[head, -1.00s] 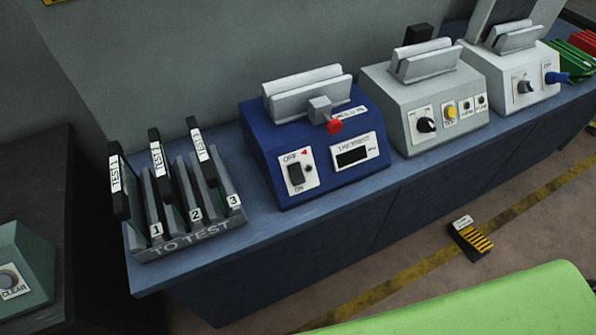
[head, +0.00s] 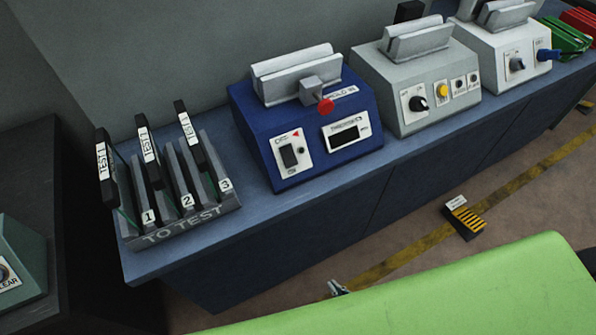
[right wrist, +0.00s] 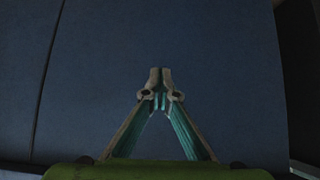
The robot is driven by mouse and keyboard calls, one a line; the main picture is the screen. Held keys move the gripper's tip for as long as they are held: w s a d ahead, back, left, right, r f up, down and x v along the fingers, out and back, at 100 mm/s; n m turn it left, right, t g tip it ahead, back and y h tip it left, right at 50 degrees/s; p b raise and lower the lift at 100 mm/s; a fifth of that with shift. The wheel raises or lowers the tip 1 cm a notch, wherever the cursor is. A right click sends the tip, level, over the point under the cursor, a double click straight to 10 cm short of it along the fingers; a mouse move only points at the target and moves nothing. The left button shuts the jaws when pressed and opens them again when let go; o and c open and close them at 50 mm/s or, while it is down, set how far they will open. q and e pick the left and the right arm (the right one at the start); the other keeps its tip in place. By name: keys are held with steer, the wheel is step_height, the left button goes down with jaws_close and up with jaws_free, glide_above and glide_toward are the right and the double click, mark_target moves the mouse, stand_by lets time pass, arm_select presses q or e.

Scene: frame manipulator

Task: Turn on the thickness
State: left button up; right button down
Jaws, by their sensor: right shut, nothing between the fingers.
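The blue thickness tester (head: 330,155) stands on the blue bench. Its white switch plate, marked OFF and ON, carries a black rocker switch (head: 289,155). My right gripper (head: 335,286) shows small just above the green surface, low in front of the bench and well apart from the tester. In the right wrist view its fingertips (right wrist: 160,78) meet, with nothing between them, before a plain blue panel. My left gripper is in neither view.
A rack (head: 180,225) marked TO TEST holds several upright boards left of the tester. A grey machine (head: 425,90) and a white machine (head: 505,60) stand to its right. A green surface (head: 440,290) fills the lower right. The bench front is clear.

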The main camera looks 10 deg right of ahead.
steer(key=w+a+r+t, duration=0.1)
steer(key=w+r+t, duration=0.1)
steer(key=r, duration=1)
steer(key=w+a+r+t+y, duration=0.1)
steer(key=w+r+t, duration=0.2)
steer(key=r, duration=0.9)
steer(key=w+a+r+t+y+b, duration=0.1)
steer(key=w+r+t, duration=0.1)
steer(key=r, duration=1)
steer(key=shift+w+t, duration=0.4)
steer(key=shift+t, duration=0.3)
steer(key=shift+r, duration=0.1)
steer(key=p, duration=0.3)
glide_toward(290, 160)
steer(key=w+r, duration=0.3)
steer(key=shift+w+a+f, duration=0.5)
steer(key=shift+w+f, duration=0.3)
steer(key=shift+w+a+f, duration=0.15)
steer(key=shift+w+f, duration=0.4)
steer(key=shift+f, duration=0.15)
